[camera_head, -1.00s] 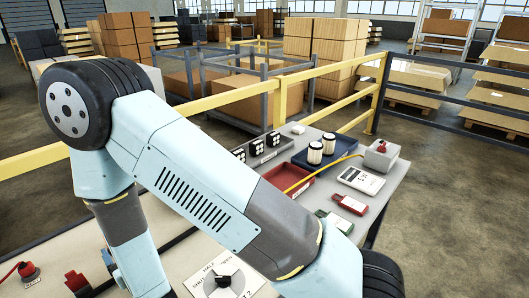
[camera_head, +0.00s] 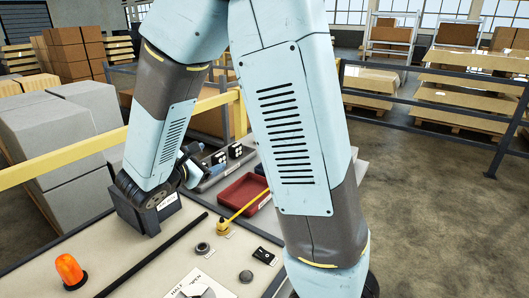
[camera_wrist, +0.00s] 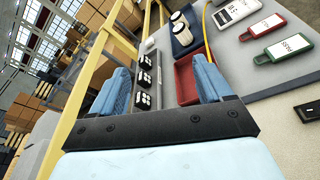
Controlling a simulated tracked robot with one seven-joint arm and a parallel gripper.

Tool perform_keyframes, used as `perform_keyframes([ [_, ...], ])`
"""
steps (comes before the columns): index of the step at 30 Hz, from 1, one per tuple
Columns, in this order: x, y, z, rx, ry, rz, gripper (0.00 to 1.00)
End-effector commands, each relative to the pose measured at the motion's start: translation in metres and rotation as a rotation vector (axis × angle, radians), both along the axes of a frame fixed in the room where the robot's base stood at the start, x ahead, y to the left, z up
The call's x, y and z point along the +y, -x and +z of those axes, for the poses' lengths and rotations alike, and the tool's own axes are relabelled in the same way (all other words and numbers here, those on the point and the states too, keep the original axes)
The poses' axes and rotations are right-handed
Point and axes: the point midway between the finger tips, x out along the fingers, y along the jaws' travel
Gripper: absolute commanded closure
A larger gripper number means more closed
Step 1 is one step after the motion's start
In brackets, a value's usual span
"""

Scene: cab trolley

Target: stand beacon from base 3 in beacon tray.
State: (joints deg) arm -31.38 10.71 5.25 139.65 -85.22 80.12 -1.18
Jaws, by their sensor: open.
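An orange beacon (camera_head: 70,268) stands upright on a dark base at the near left of the bench in the head view. I cannot read any base number. A dark box with a white label (camera_head: 148,216) stands behind it to the right, partly covered by my arm; its label is too small to read, so I cannot tell if it is the beacon tray. My gripper (camera_wrist: 162,85) is open and empty in the wrist view, with blue fingers apart. The beacon is out of the wrist view.
A red tray (camera_head: 243,193) and a grey tray of black blocks (camera_wrist: 147,80) lie beyond. A yellow plug with a cable (camera_head: 223,226), a round knob (camera_head: 203,248) and a black switch (camera_head: 264,256) are on the bench. A yellow rail (camera_head: 60,163) runs behind.

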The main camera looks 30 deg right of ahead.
Motion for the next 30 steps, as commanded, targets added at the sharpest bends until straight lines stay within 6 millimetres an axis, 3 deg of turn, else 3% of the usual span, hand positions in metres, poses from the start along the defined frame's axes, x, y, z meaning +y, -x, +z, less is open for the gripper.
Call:
perform_keyframes([
  [1, -0.018, 0.011, 0.009, -0.013, -0.061, -0.072, 0.21],
  [6, -0.062, 0.050, 0.021, -0.047, -0.277, -0.297, 0.21],
  [12, -0.092, 0.099, 0.029, -0.113, -0.559, -0.531, 0.21],
  [20, -0.098, 0.151, 0.040, -0.240, -0.955, -0.777, 0.21],
  [30, -0.077, 0.193, 0.071, -0.471, -1.508, -0.983, 0.21],
])
